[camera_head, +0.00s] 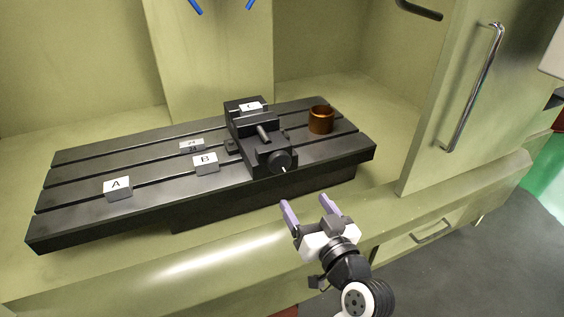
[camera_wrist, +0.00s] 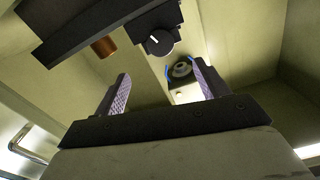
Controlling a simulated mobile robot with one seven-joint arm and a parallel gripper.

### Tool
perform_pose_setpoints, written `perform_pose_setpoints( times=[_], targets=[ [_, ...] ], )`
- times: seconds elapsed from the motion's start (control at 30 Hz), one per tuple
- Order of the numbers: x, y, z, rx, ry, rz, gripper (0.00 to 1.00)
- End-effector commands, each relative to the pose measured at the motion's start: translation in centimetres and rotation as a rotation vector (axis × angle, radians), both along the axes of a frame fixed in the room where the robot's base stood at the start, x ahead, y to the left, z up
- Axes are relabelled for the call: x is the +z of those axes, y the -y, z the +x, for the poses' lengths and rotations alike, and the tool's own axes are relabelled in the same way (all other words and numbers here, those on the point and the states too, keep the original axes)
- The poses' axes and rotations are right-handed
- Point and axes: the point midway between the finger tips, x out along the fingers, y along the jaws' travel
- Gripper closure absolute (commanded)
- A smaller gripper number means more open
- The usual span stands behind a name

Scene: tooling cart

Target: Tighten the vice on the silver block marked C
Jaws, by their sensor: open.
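The silver block marked C (camera_head: 250,108) sits in the black vice (camera_head: 262,141), between its jaws, in the head view; whether the jaws touch it I cannot tell. The vice stands on the dark slotted table. Its round screw end (camera_head: 280,160) with a short light handle faces the front; this end also shows in the wrist view (camera_wrist: 159,42). My gripper (camera_head: 306,208) is open and empty, in front of and below the vice, apart from it. Its two purple fingers point toward the table and also show in the wrist view (camera_wrist: 160,90).
Block A (camera_head: 117,188), block B (camera_head: 205,163) and another marked block (camera_head: 191,146) lie left of the vice on the slotted table (camera_head: 75,220). A copper cup (camera_head: 320,120) stands right of it. The open cabinet door (camera_head: 455,110) is at the right. Blue-tipped parts (camera_head: 250,4) hang above.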

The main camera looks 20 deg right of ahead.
Motion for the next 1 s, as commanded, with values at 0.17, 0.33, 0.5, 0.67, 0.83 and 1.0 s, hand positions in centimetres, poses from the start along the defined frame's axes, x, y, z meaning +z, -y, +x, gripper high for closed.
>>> perform_pose_setpoints(
  times=[0.17, 0.33, 0.5, 0.67, 0.83, 1.0],
  targets=[
    [-0.5, 0.0, 1.2, 0.003, 0.003, -0.003, 0.27],
    [0.2, -0.2, 3.6, 0.004, 0.001, 0.0, 0.27],
    [0.3, -0.3, 7.4, 0.005, -0.001, 0.003, 0.27],
    [0.3, -0.4, 10.5, 0.002, -0.001, 0.001, 0.27],
    [0.2, -0.4, 12.7, 0.002, 0.001, 0.001, 0.27],
    [0.0, -0.5, 13.6, 0.0, 0.001, 0.001, 0.27]
  ],
)
